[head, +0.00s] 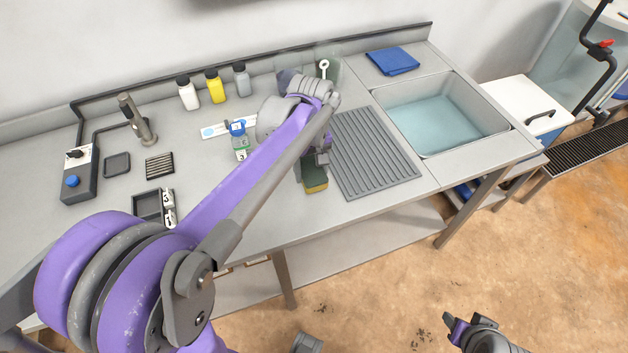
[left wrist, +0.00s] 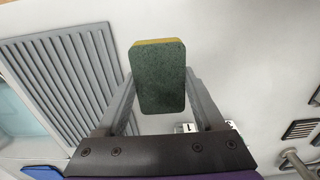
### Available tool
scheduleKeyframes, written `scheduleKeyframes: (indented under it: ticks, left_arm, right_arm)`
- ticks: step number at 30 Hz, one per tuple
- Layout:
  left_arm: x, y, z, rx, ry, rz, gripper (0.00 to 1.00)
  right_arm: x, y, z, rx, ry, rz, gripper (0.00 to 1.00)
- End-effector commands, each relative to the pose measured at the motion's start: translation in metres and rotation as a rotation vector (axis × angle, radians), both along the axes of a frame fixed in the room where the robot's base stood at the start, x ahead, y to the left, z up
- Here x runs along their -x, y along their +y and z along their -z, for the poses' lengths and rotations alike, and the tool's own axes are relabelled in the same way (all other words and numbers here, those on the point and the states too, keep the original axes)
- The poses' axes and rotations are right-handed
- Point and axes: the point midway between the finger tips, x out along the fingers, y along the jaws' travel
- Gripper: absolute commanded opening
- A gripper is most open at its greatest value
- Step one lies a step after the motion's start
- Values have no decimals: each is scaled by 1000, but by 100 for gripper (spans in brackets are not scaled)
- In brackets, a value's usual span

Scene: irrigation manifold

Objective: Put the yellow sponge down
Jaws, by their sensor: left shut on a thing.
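The yellow sponge (head: 314,179) has a dark green scouring face. In the head view it is at the end of my left arm, over the counter just left of the ribbed drainboard (head: 372,155). In the left wrist view the sponge (left wrist: 158,78) shows its green face, with a yellow edge at the top. My left gripper (left wrist: 160,95) is shut on it, one finger on each side. I cannot tell whether the sponge touches the counter. My right gripper (head: 453,325) is low at the bottom right, over the floor and away from the counter; its fingers are too small to judge.
A water-filled sink (head: 440,112) lies right of the drainboard, with a folded blue cloth (head: 392,61) behind. Several bottles (head: 213,87) stand at the back. A black tray (head: 146,206) sits near the front left. Bare counter lies between it and the sponge.

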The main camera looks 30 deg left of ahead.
Motion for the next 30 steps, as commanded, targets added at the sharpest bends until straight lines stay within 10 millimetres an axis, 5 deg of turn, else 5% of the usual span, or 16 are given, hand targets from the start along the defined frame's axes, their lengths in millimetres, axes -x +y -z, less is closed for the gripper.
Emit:
scheduleKeyframes:
  ticks: [12, 25, 26, 30]
  left_arm:
    - [0, 0, 52, 0, 0, 0, 9]
    - [0, 0, 60, 0, 0, 0, 9]
    - [0, 0, 60, 0, 0, 0, 72]
    - [0, 0, 59, 0, 0, 0, 97]
  right_arm:
    - [1, 0, 5, 0, 2, 0, 50]
    - [2, 0, 8, 0, 3, 0, 50]
    - [2, 0, 8, 0, 3, 0, 50]
    - [1, 0, 7, 0, 3, 0, 50]
